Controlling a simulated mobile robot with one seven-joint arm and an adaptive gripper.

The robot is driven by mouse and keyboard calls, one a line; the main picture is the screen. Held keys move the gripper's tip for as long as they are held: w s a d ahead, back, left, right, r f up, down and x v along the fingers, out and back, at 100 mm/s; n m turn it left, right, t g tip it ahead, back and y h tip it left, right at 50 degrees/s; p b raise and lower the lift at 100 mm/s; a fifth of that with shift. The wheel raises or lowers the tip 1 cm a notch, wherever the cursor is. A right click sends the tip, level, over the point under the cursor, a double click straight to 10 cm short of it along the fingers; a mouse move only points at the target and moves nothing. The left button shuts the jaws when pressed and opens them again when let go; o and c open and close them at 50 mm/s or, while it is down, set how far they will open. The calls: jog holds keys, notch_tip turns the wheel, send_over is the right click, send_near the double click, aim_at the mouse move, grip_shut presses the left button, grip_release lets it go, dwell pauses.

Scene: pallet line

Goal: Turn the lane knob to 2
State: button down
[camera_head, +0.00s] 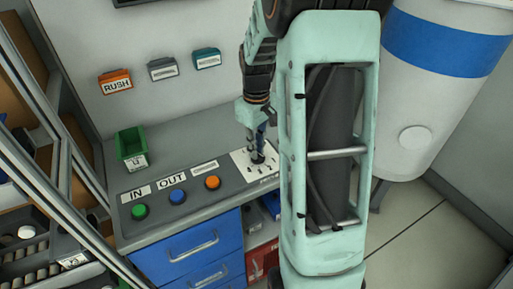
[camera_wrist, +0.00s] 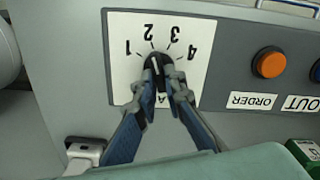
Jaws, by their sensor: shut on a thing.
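The lane knob (camera_wrist: 157,62) is dark with a pale pointer line. It sits at the middle of a white dial plate (camera_wrist: 128,82) marked 1 to 4, upside down in the wrist view. The pointer line looks turned toward the 2, though the fingers hide part of the knob. My gripper (camera_wrist: 160,75) is shut on the knob, one finger on each side. In the head view my gripper (camera_head: 257,155) reaches down onto the dial plate (camera_head: 241,160) at the right of the counter, and the knob is mostly hidden.
Green (camera_head: 139,211), blue (camera_head: 177,196) and orange (camera_head: 212,182) buttons line the counter's front, left of the dial. A green bin (camera_head: 131,145) stands behind them. Blue drawers (camera_head: 190,250) are below. A white drum (camera_head: 440,80) stands at right.

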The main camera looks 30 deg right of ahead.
jog(key=shift+r, duration=0.1)
dwell(0.3)
jog(key=c, duration=2)
grip_release()
notch_tip(320, 180, up, 12)
